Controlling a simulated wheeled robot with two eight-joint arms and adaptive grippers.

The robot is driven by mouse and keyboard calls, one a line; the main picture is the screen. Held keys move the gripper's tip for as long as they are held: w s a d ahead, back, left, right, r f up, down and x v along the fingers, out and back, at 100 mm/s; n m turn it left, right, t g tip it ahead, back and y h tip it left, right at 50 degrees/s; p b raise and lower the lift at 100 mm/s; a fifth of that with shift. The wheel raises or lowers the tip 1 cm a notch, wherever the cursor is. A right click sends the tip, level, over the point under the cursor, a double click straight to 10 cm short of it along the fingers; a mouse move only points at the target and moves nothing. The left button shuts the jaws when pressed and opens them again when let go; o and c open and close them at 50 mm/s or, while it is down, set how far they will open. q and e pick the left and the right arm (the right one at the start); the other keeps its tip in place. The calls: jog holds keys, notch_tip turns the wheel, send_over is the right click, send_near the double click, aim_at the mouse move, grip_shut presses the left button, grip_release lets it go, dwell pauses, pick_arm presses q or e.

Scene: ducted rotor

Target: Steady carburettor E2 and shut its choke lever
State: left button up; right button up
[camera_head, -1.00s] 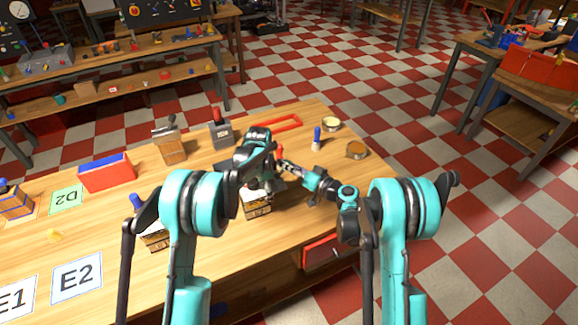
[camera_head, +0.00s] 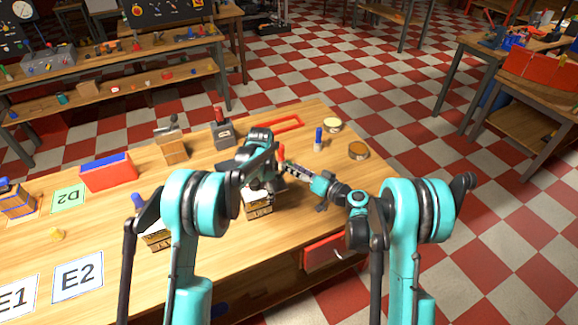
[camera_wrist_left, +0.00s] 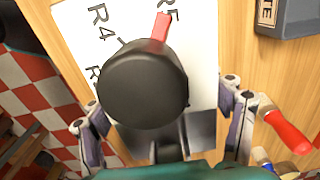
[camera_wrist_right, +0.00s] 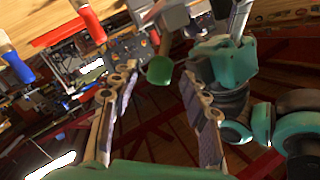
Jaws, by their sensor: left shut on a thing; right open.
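The carburettor (camera_wrist_left: 142,85) shows in the left wrist view as a black round cap over a grey body. A red lever (camera_wrist_left: 161,27) sticks out beyond the cap. My left gripper (camera_wrist_left: 165,110) is shut on the carburettor, with one finger on each side. In the head view my left gripper (camera_head: 266,180) and arm hide most of it. My right gripper (camera_head: 288,168) is just right of it. The card E2 (camera_head: 77,278) lies at the table's left front.
A lettered white sheet (camera_wrist_left: 84,45) lies under the carburettor. A red-handled tool (camera_wrist_left: 285,128) is beside my left gripper. The table's front right is clear.

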jog(key=v, duration=0.5)
